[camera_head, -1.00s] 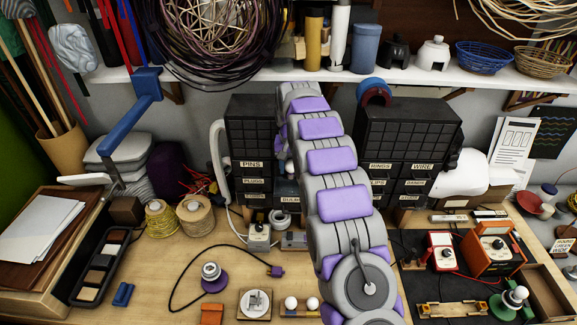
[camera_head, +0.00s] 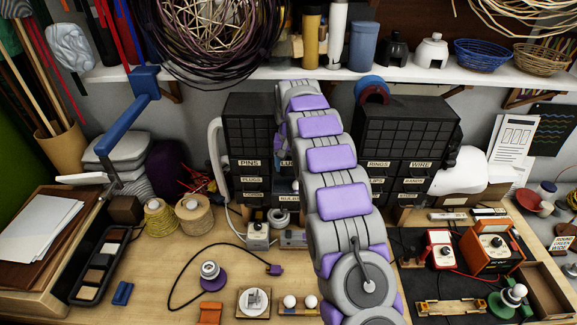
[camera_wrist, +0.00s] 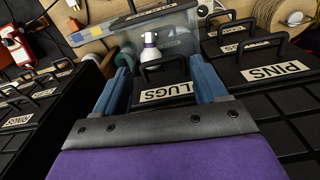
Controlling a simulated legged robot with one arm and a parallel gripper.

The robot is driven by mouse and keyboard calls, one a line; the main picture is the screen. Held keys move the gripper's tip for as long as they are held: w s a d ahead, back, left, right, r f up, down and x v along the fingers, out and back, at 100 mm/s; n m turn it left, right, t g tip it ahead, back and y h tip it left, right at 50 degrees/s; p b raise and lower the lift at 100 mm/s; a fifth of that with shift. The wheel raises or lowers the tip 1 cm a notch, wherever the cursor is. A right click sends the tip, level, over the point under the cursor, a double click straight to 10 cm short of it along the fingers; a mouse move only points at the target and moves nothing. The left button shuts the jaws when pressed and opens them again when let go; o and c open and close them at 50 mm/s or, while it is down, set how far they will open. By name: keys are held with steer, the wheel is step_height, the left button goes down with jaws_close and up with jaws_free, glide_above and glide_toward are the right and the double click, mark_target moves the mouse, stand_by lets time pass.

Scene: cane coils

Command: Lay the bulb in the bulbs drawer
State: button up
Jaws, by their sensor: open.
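My gripper, seen in the wrist view (camera_wrist: 165,82), has its two blue fingers apart with nothing gripped between them. The black LUGS drawer front (camera_wrist: 165,95) shows between the fingers, nearer than the bulb. In the head view the BULBS label (camera_head: 290,199) is low between the cabinets, partly beside my arm.
Dark drawer cabinets stand left (camera_head: 250,125) and right (camera_head: 407,125) of my arm. Two white balls (camera_head: 300,302) sit on a wooden block in front. A purple-based socket (camera_head: 212,277) and its cord lie on the bench. A red meter (camera_head: 438,250) stands right.

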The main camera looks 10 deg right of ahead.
steer(key=shift+d+r, duration=0.1)
steer(key=shift+r, duration=0.55)
step_height(320, 180, up, 11)
steer(key=p, duration=0.2)
steer(key=shift+s, duration=0.1)
steer(key=shift+r, duration=0.1)
